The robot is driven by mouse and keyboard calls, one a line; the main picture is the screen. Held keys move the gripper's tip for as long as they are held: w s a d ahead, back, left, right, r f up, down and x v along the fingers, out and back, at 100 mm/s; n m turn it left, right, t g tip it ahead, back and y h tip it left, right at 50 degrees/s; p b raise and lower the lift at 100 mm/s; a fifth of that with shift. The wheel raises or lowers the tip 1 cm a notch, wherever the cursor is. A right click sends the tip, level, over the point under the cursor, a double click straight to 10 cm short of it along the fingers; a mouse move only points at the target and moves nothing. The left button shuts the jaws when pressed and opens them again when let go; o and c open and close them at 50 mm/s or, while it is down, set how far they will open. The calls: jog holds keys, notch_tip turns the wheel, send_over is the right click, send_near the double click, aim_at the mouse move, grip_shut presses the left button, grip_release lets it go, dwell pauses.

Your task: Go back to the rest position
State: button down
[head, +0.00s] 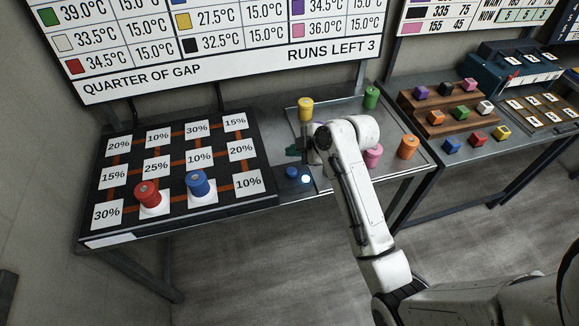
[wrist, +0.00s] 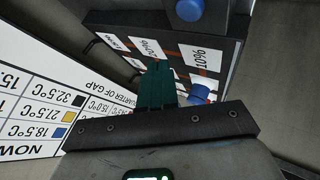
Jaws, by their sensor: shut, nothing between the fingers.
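My gripper (head: 293,150) is at the end of my white arm, above the table between the black percentage board (head: 188,212) and the light tray on the right. Its dark green fingers are together with nothing between them; they also show in the wrist view (wrist: 157,84). A red cylinder (head: 148,193) and a blue cylinder (head: 197,184) stand on the board's front cards, to the left of my gripper and apart from it. A small dark unit with a blue button (head: 292,172) lies just below my gripper in the head view.
The tray (head: 345,110) holds yellow (head: 306,108), green (head: 371,97), pink (head: 373,156) and orange (head: 409,146) cylinders; my arm partly covers it. A second table with colored cubes on a wooden stand (head: 445,115) is at right. A large sign (head: 190,75) stands behind the board.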

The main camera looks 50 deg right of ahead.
dwell(0.3)
jog(key=s+a+f+m+g, duration=0.4)
jog(key=s+a+f+m, duration=0.3)
jog(key=s+a, duration=0.55)
jog(key=s+a+f+m+g+h, duration=0.1)
jog(key=s+m+g, duration=0.3)
jog(key=s, duration=0.9)
jog(key=shift+a+f+b, duration=0.35)
jog(key=shift+a+b, duration=0.1)
jog(key=shift+a, duration=0.25)
